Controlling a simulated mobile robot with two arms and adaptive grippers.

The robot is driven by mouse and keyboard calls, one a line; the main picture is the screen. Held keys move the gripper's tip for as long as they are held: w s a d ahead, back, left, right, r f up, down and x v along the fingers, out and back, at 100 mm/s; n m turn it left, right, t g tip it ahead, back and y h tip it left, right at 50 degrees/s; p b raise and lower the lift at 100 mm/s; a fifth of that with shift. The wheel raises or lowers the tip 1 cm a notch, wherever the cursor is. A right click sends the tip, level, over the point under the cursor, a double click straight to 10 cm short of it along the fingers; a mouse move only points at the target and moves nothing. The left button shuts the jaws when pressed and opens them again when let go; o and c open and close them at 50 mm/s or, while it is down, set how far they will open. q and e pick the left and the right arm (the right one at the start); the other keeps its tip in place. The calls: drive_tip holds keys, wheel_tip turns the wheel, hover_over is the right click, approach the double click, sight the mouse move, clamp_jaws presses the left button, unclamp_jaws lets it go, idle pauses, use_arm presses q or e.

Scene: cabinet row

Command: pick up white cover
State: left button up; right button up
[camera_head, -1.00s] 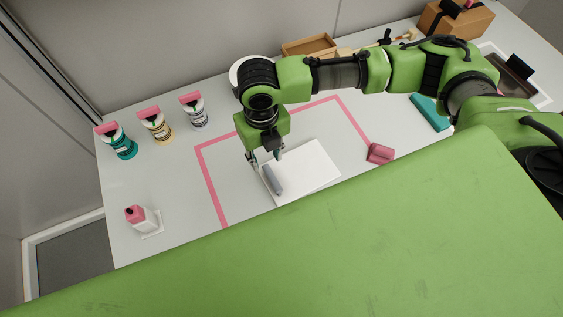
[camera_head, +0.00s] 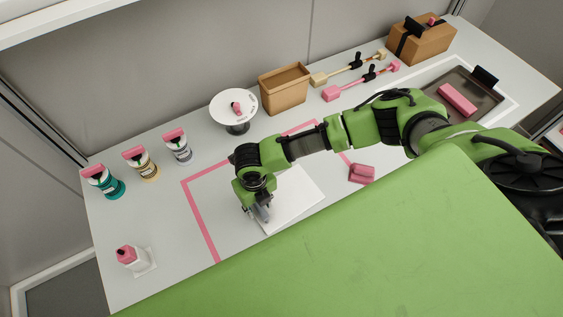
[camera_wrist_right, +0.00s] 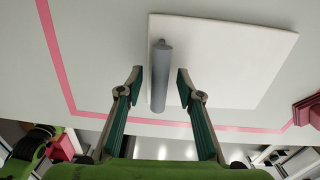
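The white cover (camera_head: 301,197) is a flat white square plate lying on the table inside a pink outline. A grey cylindrical handle (camera_head: 262,214) stands out near its left edge. In the right wrist view the cover (camera_wrist_right: 235,60) fills the upper right, with the handle (camera_wrist_right: 160,85) at its left side. My right gripper (camera_wrist_right: 159,82) is open, one finger on each side of the handle, with a gap visible on both sides. In the head view my right gripper (camera_head: 256,211) is low at the cover's left edge and hides part of it. My left gripper is not in view.
A pink block (camera_head: 362,174) lies right of the cover. Several pink-capped bottles (camera_head: 146,162) stand left, and a pink-topped bottle (camera_head: 131,257) at the front left. A white round stand (camera_head: 233,108) and a brown box (camera_head: 285,90) are behind. A dark tray (camera_head: 471,95) is right.

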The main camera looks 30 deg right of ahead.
drive_tip(key=shift+f, duration=0.4)
drive_tip(key=shift+c, duration=0.4)
clamp_jaws()
drive_tip(key=shift+r, duration=0.15)
